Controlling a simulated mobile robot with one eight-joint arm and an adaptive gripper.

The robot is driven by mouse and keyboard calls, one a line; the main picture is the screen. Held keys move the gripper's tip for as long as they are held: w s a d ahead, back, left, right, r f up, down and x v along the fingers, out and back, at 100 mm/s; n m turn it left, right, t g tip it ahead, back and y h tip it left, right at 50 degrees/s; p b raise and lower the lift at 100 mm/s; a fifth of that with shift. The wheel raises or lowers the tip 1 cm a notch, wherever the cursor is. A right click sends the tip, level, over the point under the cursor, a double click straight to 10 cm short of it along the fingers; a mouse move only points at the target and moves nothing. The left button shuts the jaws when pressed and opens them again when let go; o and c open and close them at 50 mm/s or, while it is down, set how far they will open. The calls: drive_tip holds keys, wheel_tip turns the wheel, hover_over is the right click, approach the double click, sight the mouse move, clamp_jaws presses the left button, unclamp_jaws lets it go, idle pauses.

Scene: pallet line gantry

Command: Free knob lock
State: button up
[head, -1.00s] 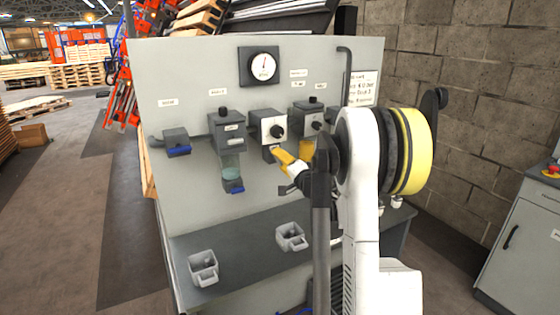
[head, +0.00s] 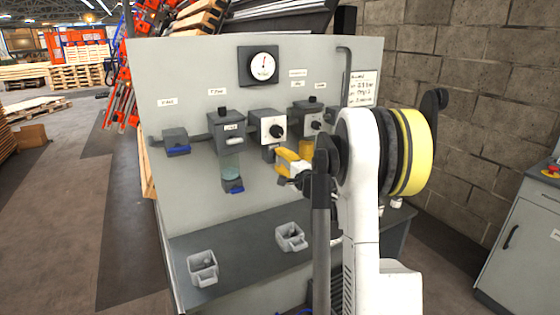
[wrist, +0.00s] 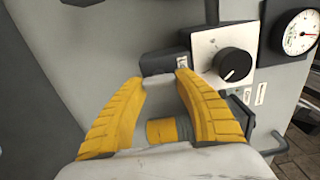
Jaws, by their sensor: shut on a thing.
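A round black knob (head: 277,131) sits on a pale square plate of a grey unit (head: 254,127) on the upright panel. The knob (wrist: 233,63) also shows large in the wrist view, with a white mark on it. A dark block (wrist: 170,62) juts out beside the plate there, and a light grey tab (wrist: 160,80) lies at its end. My gripper (head: 277,158) is just below the knob unit. In the wrist view its yellow fingertips (wrist: 163,76) are shut on the light grey tab, apart from the knob. The tab's far side is hidden.
A dial gauge (head: 262,66) is above the knob. A unit with a clear bowl (head: 230,165) hangs to the left, and a blue-handled valve (head: 177,142) further left. Two grey bins (head: 203,268) stand on the bench below. My arm covers the panel's right side.

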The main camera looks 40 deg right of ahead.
drive_tip(key=o, duration=1.2)
drive_tip(key=v, duration=1.2)
